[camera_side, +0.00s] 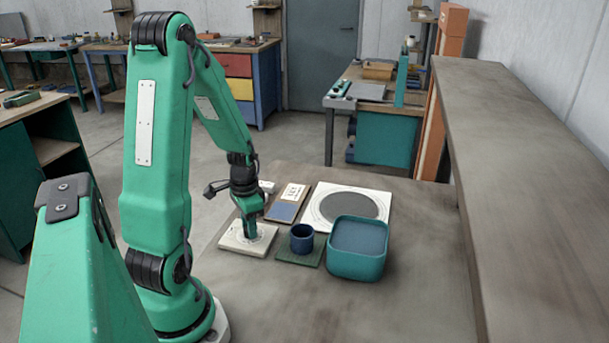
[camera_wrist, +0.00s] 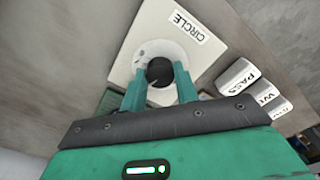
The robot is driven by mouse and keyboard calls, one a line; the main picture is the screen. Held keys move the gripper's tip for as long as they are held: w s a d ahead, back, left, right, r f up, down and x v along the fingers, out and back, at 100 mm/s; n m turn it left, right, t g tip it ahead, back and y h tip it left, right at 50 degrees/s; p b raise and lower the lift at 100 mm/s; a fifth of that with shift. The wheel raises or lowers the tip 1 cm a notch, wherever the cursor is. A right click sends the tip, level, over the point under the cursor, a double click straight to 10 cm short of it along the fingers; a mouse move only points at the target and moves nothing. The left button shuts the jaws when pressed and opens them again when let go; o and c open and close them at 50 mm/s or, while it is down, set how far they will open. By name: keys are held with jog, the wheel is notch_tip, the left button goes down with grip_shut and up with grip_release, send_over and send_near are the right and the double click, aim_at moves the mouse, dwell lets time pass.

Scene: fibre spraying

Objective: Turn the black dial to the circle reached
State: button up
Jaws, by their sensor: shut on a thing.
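The black dial (camera_wrist: 160,73) sits on a round white face on a pale square plate (camera_wrist: 152,28), which bears a label (camera_wrist: 190,27) reading CIRCLE. In the wrist view, the two green fingers of my gripper (camera_wrist: 161,88) stand on either side of the dial and are shut on it. In the side view, my gripper (camera_side: 250,228) points straight down onto the pale plate (camera_side: 236,243) at the table's left side. There, the dial is hidden by the fingers. Any pointer mark on the dial is too small to read.
A white board with a grey disc (camera_side: 349,205) lies behind. A teal bin (camera_side: 357,266) and a blue cup (camera_side: 302,240) on a green mat (camera_side: 296,258) stand to the right. White labelled blocks (camera_wrist: 238,76) lie near the plate. The front table is clear.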

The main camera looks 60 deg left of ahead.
jog(key=shift+m, duration=0.7)
jog(key=o, duration=1)
jog(key=shift+r, duration=0.1)
jog(key=shift+r, duration=3.85)
